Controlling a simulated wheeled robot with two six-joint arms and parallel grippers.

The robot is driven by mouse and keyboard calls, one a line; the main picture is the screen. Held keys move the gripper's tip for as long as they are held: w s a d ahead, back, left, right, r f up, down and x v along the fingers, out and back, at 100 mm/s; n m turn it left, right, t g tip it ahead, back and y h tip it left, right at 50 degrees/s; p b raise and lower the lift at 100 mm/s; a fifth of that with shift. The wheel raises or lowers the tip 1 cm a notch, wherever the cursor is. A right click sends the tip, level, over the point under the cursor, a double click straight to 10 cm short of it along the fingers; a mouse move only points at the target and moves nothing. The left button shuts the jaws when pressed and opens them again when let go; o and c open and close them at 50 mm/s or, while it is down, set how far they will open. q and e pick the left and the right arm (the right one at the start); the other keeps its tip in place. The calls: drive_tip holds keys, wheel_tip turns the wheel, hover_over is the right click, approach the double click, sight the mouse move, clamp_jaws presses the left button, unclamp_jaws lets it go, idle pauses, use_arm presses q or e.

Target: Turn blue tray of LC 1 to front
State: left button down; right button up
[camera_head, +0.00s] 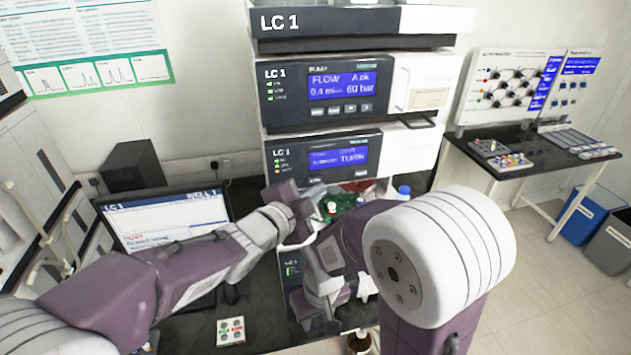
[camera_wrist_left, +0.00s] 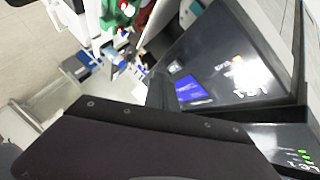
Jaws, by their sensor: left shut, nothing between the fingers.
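The LC 1 stack (camera_head: 320,110) stands in the middle of the head view. Its third module (camera_head: 325,155) has a lit blue display that seems to read TURN. Below this module, partly behind my arms, are small items with green, red and white parts (camera_head: 335,206); I cannot make out a blue tray among them. My left gripper (camera_head: 298,212) is shut and empty in front of this area. In the left wrist view its dark body (camera_wrist_left: 150,140) fills the lower part, with coloured items (camera_wrist_left: 128,35) beyond it. My right gripper (camera_head: 322,305) is lower; its fingers are unclear.
A small button box (camera_head: 230,331) lies on the dark bench near the front. A brown bottle (camera_head: 359,341) stands low beside my right arm. A side table (camera_head: 510,165) and blue bin (camera_head: 590,215) are at right.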

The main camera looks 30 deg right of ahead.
use_arm(q)
drive_tip(key=s+b, duration=0.2)
drive_tip(key=s+a+b, duration=0.1)
drive_tip(key=s+b, duration=0.1)
drive_tip(key=s, duration=0.1)
drive_tip(key=shift+f, duration=0.15)
idle(0.8)
